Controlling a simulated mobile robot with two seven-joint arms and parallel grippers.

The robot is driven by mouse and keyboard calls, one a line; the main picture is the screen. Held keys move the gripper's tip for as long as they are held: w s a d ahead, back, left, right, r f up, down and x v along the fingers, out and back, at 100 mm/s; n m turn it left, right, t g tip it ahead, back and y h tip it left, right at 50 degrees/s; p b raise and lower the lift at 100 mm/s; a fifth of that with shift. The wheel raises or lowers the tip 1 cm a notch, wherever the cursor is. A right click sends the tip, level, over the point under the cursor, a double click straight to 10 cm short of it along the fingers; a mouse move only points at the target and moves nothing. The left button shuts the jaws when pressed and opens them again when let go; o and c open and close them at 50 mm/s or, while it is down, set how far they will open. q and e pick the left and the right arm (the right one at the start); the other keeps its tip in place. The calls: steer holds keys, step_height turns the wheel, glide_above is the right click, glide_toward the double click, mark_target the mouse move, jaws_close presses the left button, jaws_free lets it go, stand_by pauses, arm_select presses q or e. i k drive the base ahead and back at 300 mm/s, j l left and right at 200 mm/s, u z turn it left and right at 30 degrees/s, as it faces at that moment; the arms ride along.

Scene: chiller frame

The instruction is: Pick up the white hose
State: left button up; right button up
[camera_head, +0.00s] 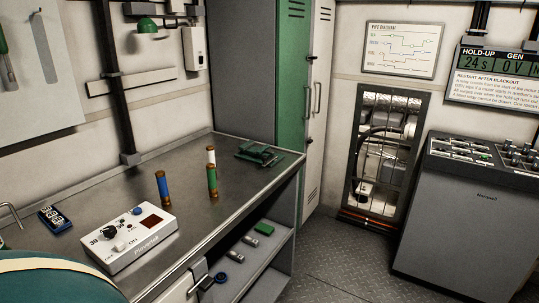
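No long white hose shows clearly. A short upright cylinder with a white body (211,155) stands on the grey metal workbench (110,195), and I cannot tell whether it is the hose. A green cylinder (212,180) stands just in front of it and hides its lower part. A blue cylinder (162,187) stands to the left. Both have brown-gold ends. Neither of my grippers is in view.
A white control box (130,237) with a knob and a blue device (54,219) lie on the bench. A green clamp-like tool (258,154) is at its back right. A dark frame (358,185) with pipes stands by a grey console (462,225). Open floor (335,265) lies between.

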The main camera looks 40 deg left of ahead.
mark_target(210, 149)
steer(key=i+l+u, duration=0.1)
steer(key=i+u, duration=0.15)
steer(key=i, duration=0.2)
steer(key=i+l+u, duration=0.25)
steer(key=i, duration=0.2)
steer(key=i+l+u, duration=0.25)
steer(key=i, duration=0.15)
steer(key=i+l+u, duration=0.15)
steer(key=u, duration=0.25)
steer(key=i+l+u, duration=0.25)
steer(key=u, duration=0.15)
steer(key=i+l+u, duration=0.2)
steer(key=u, duration=0.2)
